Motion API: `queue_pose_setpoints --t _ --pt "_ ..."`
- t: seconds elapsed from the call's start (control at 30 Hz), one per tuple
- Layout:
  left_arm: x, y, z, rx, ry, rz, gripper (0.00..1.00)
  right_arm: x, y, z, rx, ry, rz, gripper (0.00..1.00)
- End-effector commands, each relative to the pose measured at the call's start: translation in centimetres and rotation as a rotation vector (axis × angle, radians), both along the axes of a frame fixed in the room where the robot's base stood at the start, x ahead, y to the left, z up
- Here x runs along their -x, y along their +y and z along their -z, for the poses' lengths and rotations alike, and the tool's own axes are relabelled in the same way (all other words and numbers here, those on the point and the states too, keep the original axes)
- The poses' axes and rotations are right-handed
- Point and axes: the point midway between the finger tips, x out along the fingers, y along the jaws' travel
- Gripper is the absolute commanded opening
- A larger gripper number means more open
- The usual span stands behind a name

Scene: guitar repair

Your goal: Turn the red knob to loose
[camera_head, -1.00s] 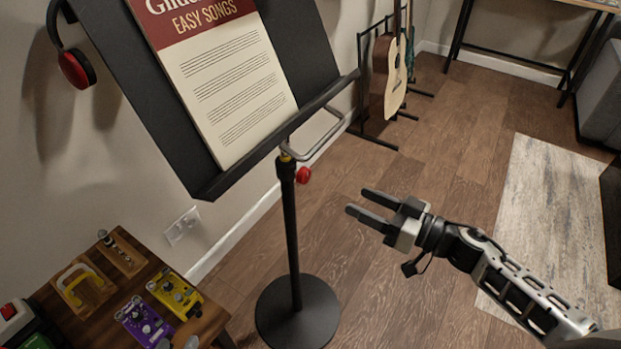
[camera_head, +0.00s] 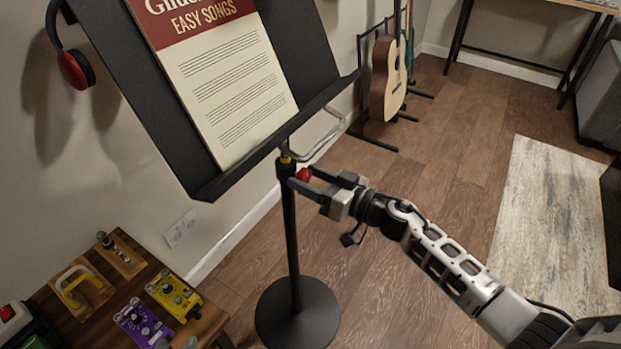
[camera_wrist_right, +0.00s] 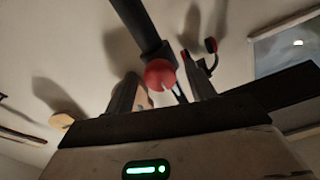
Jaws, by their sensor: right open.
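The red knob (camera_head: 303,175) sticks out from the black pole (camera_head: 291,230) of the music stand, just below the yellow collar. My right gripper (camera_head: 300,179) is open, with its fingertips at the knob, one finger on each side of it. In the right wrist view the red knob (camera_wrist_right: 160,74) lies between the two fingers (camera_wrist_right: 160,92), with a gap to each. I cannot tell whether a finger touches it. My left gripper is not in view.
The stand's black desk (camera_head: 110,90) holds a songbook (camera_head: 225,90) above the knob. A low wooden table (camera_head: 60,318) with several pedals stands at lower left. A guitar (camera_head: 389,80) stands on a rack behind.

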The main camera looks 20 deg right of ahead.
Motion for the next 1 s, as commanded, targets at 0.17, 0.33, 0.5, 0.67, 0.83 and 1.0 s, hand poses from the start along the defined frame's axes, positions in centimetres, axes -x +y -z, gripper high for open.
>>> queue_pose_setpoints --t 0.17,0.33,0.5,0.67,0.83,1.0 --pt "-0.05 -0.01 -0.14 0.001 -0.003 0.000 0.36 0.02 -0.01 -0.01 0.000 0.000 0.000 0.22" --pt "-0.04 -0.02 -0.15 0.001 -0.003 0.000 0.36 0.03 -0.02 -0.02 -0.001 -0.001 0.000 0.10" --pt "-0.03 -0.01 -0.23 0.000 -0.002 0.000 0.36 0.03 -0.03 -0.04 0.015 -0.012 0.000 0.10" --pt "-0.03 0.00 -0.41 -0.002 -0.002 0.000 0.36 0.04 -0.01 -0.10 0.060 -0.048 -0.001 0.11" --pt "0.04 0.04 -0.49 -0.007 0.001 0.001 0.36 0.04 -0.03 -0.13 0.150 -0.118 0.000 0.11" --pt "0.21 0.10 -0.18 -0.015 0.011 0.001 0.36 0.05 -0.03 -0.09 0.272 -0.212 -0.001 0.11"
